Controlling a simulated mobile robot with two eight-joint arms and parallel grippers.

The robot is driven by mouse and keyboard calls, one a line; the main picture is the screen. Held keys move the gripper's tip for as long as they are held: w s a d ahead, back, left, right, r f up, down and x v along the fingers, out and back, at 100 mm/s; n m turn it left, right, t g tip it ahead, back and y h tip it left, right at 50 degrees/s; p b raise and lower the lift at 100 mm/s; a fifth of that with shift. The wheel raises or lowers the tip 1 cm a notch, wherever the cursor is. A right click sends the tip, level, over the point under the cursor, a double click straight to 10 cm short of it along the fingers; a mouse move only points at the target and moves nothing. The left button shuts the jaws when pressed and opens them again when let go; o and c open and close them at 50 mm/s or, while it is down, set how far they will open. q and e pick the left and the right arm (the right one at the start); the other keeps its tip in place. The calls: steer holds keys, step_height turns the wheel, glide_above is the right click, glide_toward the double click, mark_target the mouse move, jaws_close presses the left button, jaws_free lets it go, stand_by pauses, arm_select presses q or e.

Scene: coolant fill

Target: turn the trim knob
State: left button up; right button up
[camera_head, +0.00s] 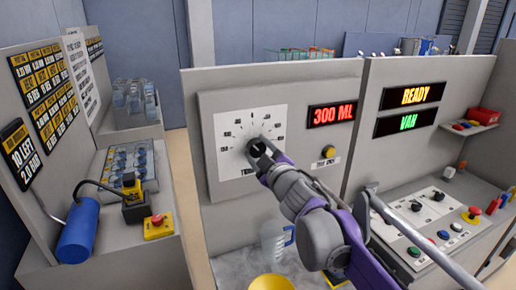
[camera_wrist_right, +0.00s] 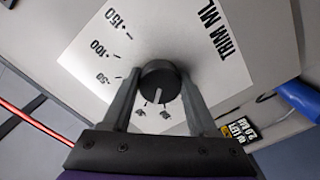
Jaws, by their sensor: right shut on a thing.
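The black trim knob (camera_head: 256,147) sits at the centre of a white dial plate (camera_head: 228,122) on the grey middle panel. In the right wrist view the round knob (camera_wrist_right: 160,80) lies between the two fingers of my right gripper (camera_wrist_right: 160,100), which is shut on it. A pale pointer line shows on the knob, and the "TRIM ML" lettering and scale numbers are readable on the plate. In the head view my right gripper (camera_head: 263,157) hides part of the knob and plate. My left gripper is not in view.
A red "300 ML" display (camera_head: 333,114) and yellow button (camera_head: 328,152) are right of the dial. Below stand a clear jug (camera_head: 272,238) and yellow bowl (camera_head: 270,283). A blue cylinder (camera_head: 77,235) is on the left bench. A "READY" sign (camera_head: 414,95) tops the right panel.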

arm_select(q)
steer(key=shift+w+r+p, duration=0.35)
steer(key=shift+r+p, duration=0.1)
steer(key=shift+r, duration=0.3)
arm_select(e)
steer(key=shift+r+n, duration=0.1)
steer(key=shift+n, duration=1.9)
steer(key=o, duration=1.4)
steer(key=shift+c, duration=0.2)
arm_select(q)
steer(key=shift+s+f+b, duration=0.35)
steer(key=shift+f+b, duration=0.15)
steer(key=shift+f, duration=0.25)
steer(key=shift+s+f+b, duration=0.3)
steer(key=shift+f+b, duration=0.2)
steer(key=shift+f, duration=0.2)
arm_select(e)
steer(key=v, duration=1)
steer(key=shift+s+d, duration=0.15)
steer(key=shift+s, duration=0.25)
